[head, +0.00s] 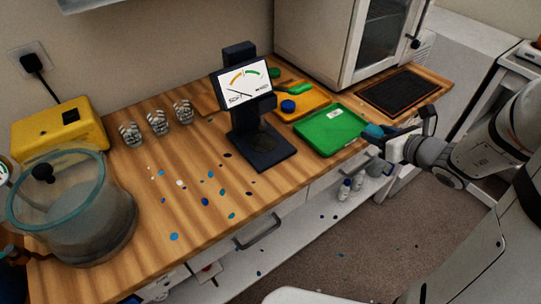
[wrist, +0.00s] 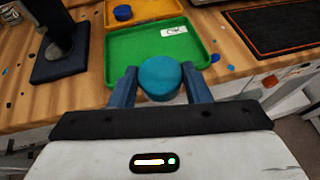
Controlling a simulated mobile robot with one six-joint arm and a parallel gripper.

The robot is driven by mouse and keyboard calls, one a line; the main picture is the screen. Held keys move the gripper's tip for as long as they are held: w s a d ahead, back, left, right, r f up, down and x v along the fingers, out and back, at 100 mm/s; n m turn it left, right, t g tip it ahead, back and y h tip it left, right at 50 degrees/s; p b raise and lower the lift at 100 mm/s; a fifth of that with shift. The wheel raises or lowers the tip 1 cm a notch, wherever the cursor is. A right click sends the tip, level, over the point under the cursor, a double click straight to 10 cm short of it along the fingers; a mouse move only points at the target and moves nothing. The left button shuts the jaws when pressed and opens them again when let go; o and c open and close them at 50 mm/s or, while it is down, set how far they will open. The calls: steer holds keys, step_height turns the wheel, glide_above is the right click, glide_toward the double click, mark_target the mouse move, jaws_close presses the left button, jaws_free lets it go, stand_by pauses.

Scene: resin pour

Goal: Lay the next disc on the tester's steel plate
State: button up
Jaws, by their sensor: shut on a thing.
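My gripper (head: 377,137) is shut on a teal disc (wrist: 160,77), held between its two fingers near the front edge of the green tray. The disc also shows in the head view (head: 372,130). The tester (head: 240,85) is a dark stand with a dial reading toward its left, "SOFT" end. The tester stands to the left of my gripper, beyond the green tray.
The green tray (head: 330,147) with an "OK" label looks empty. The orange tray (head: 315,101) behind it holds a blue disc (head: 288,105) and green ones. Resin spots dot the wood.

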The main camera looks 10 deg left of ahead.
steer(key=s+a+f+n+g+y, duration=0.1)
steer(key=s+a, duration=0.2)
steer(key=a, duration=0.2)
steer(key=s+a+f+n+g+y+b, duration=0.1)
steer(key=s+a+n, duration=0.1)
steer(key=a, duration=0.3)
steer(key=s+a+f+n+g+y, duration=0.1)
steer(key=s+a+g, duration=0.1)
steer(key=s+a, duration=0.2)
steer(key=shift+a+f+n, duration=0.25)
steer(key=shift+a+n, duration=0.05)
steer(key=shift+a, duration=0.55)
steer(key=shift+w+a+p, duration=0.35)
steer(key=shift+a+p, duration=0.2)
steer(key=shift+p, duration=0.65)
glide_toward(267, 144)
steer(key=a, duration=0.1)
steer(key=w+a, duration=0.1)
steer(key=a, duration=0.1)
steer(key=w+a, duration=0.1)
steer(key=shift+w+a+r, duration=0.1)
steer(key=shift+w+a, duration=0.1)
steer(key=shift+a, duration=0.1)
steer(key=a, duration=0.1)
steer(key=w+a, duration=0.1)
steer(key=a, duration=0.1)
steer(key=shift+w+a+p, duration=0.15)
steer(key=shift+w+p, duration=0.2)
steer(key=shift+a+f, duration=0.15)
steer(key=shift+f, duration=0.6)
